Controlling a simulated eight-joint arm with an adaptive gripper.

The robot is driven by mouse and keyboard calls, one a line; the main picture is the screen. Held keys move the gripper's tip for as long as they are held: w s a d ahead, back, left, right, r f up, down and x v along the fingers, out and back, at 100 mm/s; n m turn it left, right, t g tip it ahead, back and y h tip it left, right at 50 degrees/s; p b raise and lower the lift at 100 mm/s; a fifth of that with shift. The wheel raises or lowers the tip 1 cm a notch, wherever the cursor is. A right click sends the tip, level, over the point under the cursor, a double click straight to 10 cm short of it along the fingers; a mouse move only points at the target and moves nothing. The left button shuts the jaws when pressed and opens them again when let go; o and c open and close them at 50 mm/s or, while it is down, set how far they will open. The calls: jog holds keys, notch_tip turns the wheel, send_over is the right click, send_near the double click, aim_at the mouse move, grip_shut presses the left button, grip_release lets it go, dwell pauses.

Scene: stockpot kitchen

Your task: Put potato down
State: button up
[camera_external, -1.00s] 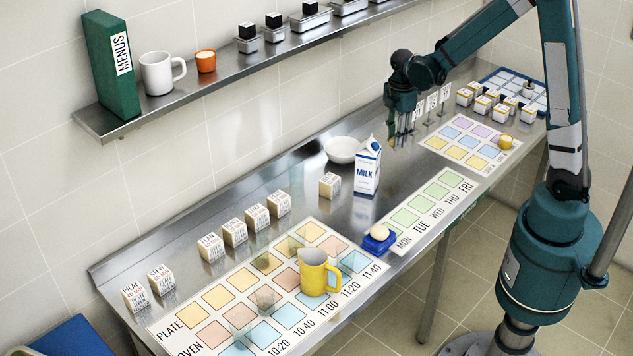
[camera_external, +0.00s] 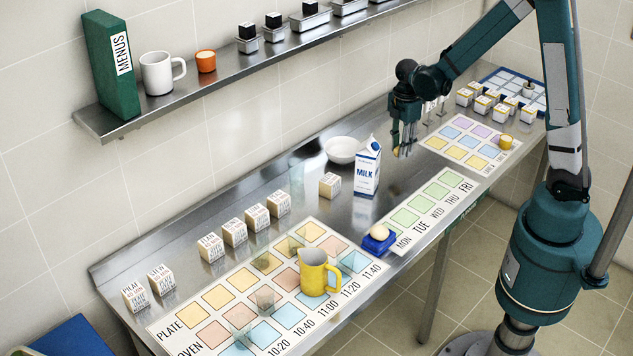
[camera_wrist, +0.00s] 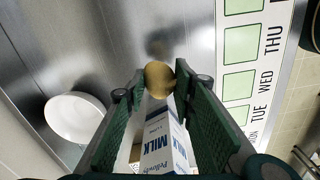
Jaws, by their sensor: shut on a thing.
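My gripper (camera_external: 403,150) points down above the steel counter (camera_external: 300,181), behind and to the right of the milk carton. In the wrist view my gripper (camera_wrist: 160,82) is shut on a round yellow-brown potato (camera_wrist: 159,79), held between the fingertips. In the external view the potato (camera_external: 402,151) shows only as a small tan patch between the fingers. A soft dark reflection lies on the bare counter beyond it in the wrist view, so the potato appears a little above the steel.
The milk carton (camera_external: 367,167) and white bowl (camera_external: 341,150) stand close to the left of my gripper. The weekday chart (camera_external: 432,205) lies to the front, and a coloured grid card (camera_external: 470,142) to the right. Bare steel lies between them. A yellow jug (camera_external: 314,272) stands further left.

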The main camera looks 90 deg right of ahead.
aim_at(398, 172)
jog(key=shift+f, duration=1.7)
jog(key=shift+f, duration=0.15)
jog(key=shift+f, duration=1.95)
jog(key=shift+f+b, duration=0.2)
jog(key=shift+b, duration=0.2)
jog(key=o, duration=0.9)
jog(key=shift+r, duration=0.2)
jog(key=shift+r+p, duration=0.65)
jog(key=shift+r, duration=5.35)
